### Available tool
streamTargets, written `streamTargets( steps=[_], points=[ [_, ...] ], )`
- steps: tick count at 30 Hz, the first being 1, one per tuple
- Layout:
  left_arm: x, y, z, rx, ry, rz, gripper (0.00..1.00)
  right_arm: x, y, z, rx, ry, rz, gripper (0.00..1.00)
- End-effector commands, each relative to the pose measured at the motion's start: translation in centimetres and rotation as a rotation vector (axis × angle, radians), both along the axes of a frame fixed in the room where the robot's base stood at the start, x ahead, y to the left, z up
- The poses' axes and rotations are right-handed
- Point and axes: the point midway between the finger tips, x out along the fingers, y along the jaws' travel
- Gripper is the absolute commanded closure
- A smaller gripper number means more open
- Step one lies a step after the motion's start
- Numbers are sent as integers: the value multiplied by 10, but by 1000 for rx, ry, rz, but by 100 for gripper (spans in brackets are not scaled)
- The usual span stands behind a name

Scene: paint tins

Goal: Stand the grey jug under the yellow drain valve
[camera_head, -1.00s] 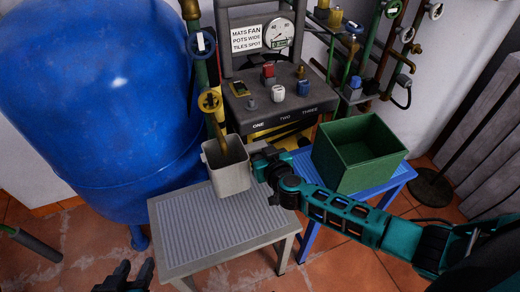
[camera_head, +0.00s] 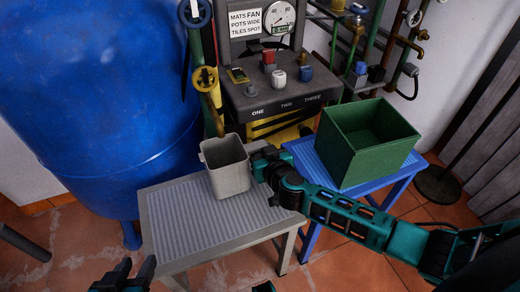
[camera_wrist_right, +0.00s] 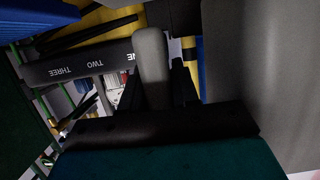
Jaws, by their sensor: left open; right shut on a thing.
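The grey jug (camera_head: 228,170) is upright over the back part of the grey ribbed table (camera_head: 190,235); I cannot tell if its base touches. The yellow drain valve (camera_head: 205,79) is on a pipe above and left of the jug. Its brownish spout (camera_head: 214,119) comes down behind the jug's rim, and its lower end is hidden. My right gripper (camera_head: 262,165) is shut on the jug's handle (camera_wrist_right: 152,60), beside the jug's wall (camera_wrist_right: 285,80) in the right wrist view. My left gripper (camera_head: 123,276) is open and empty at the bottom edge.
A large blue tank (camera_head: 90,100) stands at the left. A control panel (camera_head: 280,90) with coloured knobs is behind the jug. A green box (camera_head: 367,145) sits on a blue table (camera_head: 312,158) at the right. The grey table's front and left are clear.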

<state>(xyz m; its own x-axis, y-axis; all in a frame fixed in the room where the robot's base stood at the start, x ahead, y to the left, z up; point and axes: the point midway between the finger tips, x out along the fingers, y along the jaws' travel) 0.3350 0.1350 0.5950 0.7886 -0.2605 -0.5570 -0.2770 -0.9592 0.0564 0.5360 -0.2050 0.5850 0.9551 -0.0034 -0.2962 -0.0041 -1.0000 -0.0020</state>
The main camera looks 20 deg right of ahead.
Motion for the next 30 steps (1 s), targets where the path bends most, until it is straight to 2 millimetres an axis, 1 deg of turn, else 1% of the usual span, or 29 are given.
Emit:
streamTargets(
  steps=[5,22,23,30],
  points=[
    [1,0,1,-1,-4,0,57,0,0,-1,1,-1,0,100],
    [2,0,-4,-1,-6,2,57,0,0,-12,1,-1,0,100],
    [2,0,-3,-1,-6,2,57,0,0,-11,2,-1,0,68],
    [2,1,-3,0,-6,3,57,0,0,-11,1,-1,0,45]
  ],
)
